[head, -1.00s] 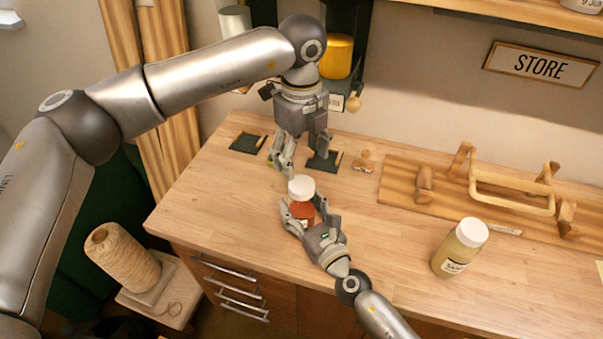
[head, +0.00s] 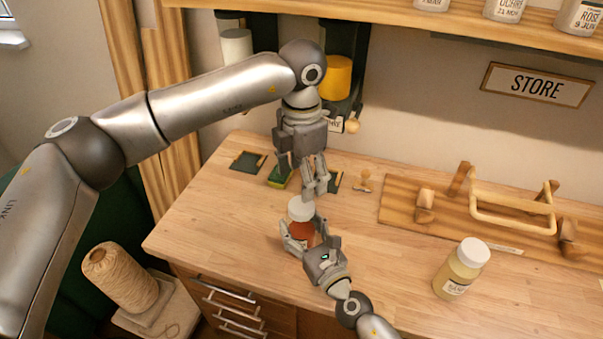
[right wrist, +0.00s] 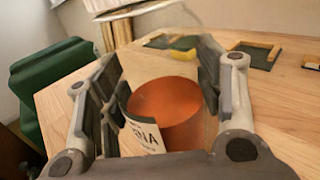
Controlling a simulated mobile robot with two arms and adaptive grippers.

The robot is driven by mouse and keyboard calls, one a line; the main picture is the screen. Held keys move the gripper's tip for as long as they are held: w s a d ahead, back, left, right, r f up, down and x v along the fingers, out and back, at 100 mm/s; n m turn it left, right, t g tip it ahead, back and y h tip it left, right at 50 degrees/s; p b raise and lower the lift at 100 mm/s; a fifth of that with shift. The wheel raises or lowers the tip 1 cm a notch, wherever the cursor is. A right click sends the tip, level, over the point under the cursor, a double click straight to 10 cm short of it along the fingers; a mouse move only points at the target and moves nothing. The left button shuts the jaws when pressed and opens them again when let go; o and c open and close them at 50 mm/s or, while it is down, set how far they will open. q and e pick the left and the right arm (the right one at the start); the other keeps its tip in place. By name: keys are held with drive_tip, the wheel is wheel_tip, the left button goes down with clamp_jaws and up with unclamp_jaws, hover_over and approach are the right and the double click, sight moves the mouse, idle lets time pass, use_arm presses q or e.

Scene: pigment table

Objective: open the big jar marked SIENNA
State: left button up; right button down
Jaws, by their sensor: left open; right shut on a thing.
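The big jar (head: 301,230) has orange-red contents and a white lid (head: 301,208), and stands upright on the worktop. In the right wrist view, the jar (right wrist: 168,103) shows a partly hidden label (right wrist: 142,137) ending in "NA". My right gripper (head: 307,240) is shut around the jar's body, low, from the near side. My left gripper (head: 315,190) points down, open, just above and slightly right of the lid in the head view. I cannot tell whether its fingertips touch the lid.
A pale yellow jar (head: 461,268) with a white lid stands at the right. A wooden board (head: 400,205) with a rack (head: 510,205) lies behind it. Small green trays (head: 248,162) and a wooden stamp (head: 365,180) sit at the back. The worktop between the jars is clear.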

sight(301, 205)
use_arm(q)
drive_tip(key=m, duration=0.3)
drive_tip(key=shift+m, duration=0.3)
drive_tip(key=m, duration=1.6)
drive_tip(key=shift+m, duration=0.3)
drive_tip(key=m, duration=1.2)
drive_tip(key=shift+f+m, duration=0.3)
drive_tip(key=shift+f, duration=0.1)
wheel_tip(301, 205, down, 7)
drive_tip(key=shift+f, duration=0.15)
